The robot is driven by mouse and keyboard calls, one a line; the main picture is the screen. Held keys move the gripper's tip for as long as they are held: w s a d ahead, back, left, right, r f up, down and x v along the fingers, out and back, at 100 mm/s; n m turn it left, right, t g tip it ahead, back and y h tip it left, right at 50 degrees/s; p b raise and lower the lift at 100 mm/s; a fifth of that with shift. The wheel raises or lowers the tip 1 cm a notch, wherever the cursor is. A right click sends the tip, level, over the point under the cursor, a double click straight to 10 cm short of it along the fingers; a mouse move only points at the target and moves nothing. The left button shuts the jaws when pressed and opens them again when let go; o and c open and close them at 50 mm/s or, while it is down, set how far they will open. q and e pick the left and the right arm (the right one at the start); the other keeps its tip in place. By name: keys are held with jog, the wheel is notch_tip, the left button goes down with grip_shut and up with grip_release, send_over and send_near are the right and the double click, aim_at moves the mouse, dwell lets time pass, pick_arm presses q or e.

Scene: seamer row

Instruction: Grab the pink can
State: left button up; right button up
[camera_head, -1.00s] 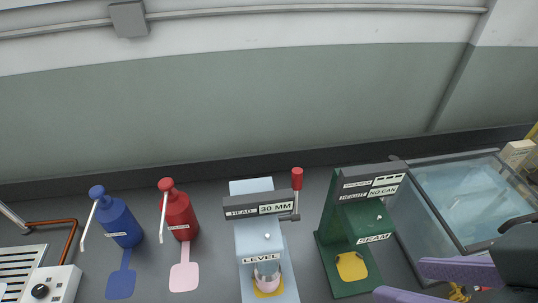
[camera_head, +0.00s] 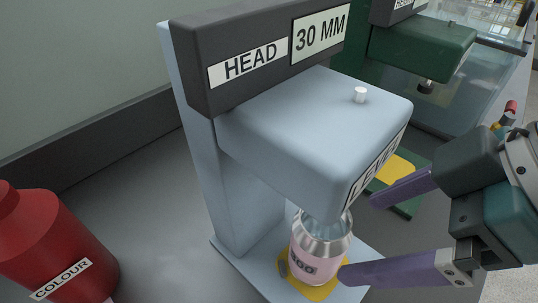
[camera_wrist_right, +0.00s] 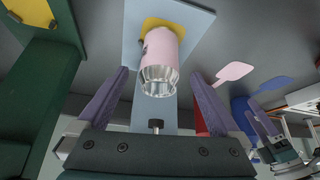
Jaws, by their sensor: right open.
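The pink can (camera_head: 312,256) has an open silver top and a dark printed label. It stands upright on a yellow pad (camera_head: 318,292) under the head of the pale blue LEVEL machine (camera_head: 290,125). My right gripper (camera_head: 357,238) is open, with its purple fingers pointing at the can from the right and their tips close to it. In the right wrist view the can (camera_wrist_right: 163,52) appears between the two fingers, ahead of the palm; the jaws are not closed on it. At the right of that view are purple fingers that look like my left gripper (camera_wrist_right: 262,125), partly hidden.
The blue machine's overhanging head is right above the can, and its column stands behind. A green machine (camera_head: 425,45) with a yellow pad (camera_head: 400,167) is close beyond my right gripper. A red COLOUR bottle (camera_head: 50,245) stands at the left, with bare counter between.

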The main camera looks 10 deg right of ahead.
aim_at(349, 241)
pick_arm(q)
jog(key=shift+d+f+b, duration=0.2)
jog(key=shift+f+b, duration=0.4)
jog(key=shift+f, duration=0.35)
pick_arm(e)
jog(key=x, duration=0.5)
jog(key=shift+s+d+f, duration=0.1)
jog(key=shift+d+f, duration=0.1)
jog(key=shift+d, duration=0.05)
pick_arm(q)
jog(key=shift+a+f+b, duration=0.1)
jog(key=shift+f+b, duration=0.6)
jog(key=shift+f, duration=0.05)
pick_arm(e)
jog(key=x, duration=0.5)
jog(key=shift+a, duration=0.3)
pick_arm(q)
jog(key=shift+a, duration=0.1)
pick_arm(e)
jog(key=c, duration=0.9)
jog(key=shift+r, duration=0.1)
grip_shut()
